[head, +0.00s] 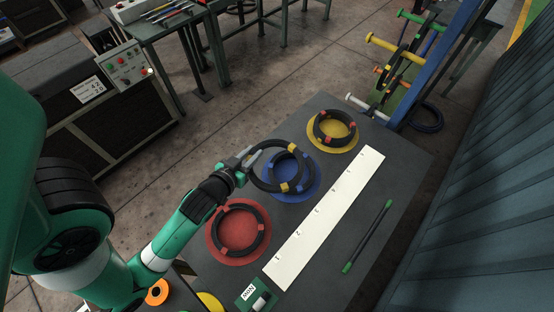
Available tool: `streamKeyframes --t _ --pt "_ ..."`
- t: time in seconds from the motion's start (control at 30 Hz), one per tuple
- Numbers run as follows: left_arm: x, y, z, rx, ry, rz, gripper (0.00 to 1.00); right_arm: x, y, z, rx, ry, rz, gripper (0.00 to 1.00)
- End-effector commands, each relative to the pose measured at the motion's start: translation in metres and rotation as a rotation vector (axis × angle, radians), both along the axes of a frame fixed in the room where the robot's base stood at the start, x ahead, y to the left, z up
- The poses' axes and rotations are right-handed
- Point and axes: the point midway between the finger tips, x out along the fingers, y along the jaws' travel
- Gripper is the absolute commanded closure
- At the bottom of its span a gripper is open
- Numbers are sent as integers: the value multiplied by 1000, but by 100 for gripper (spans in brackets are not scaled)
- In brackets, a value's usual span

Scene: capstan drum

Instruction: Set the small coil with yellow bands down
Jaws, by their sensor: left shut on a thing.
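My left gripper (246,164) is shut on the black coil with yellow bands (285,187), at the coil's left side. The coil overlaps the left part of the blue disc (312,187) on the grey table. Another dark coil (309,169) with blue bands lies on the blue disc, partly covered by the held coil. I cannot tell whether the held coil touches it or hangs just above. My right gripper is not in view.
A red disc (212,245) with a red-banded coil lies nearer; a yellow disc (349,144) with a coil lies farther back. A white numbered strip (325,215) and a black rod with green ends (368,236) lie to the right. Table between strip and rod is clear.

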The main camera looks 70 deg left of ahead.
Motion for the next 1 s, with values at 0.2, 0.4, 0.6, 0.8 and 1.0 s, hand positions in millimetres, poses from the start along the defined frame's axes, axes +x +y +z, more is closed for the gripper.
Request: streamKeyframes --t 0.2,0.4,0.6,0.8,1.0 --pt "47 22 -40 2 -2 -1 100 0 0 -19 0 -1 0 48" --pt "67 32 -64 3 -4 0 100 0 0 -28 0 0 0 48" --pt "70 33 -68 1 -4 0 100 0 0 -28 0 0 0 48" --pt "74 35 -98 1 -2 -1 100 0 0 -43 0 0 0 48" --pt "74 35 -102 2 -5 -1 100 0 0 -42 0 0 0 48"
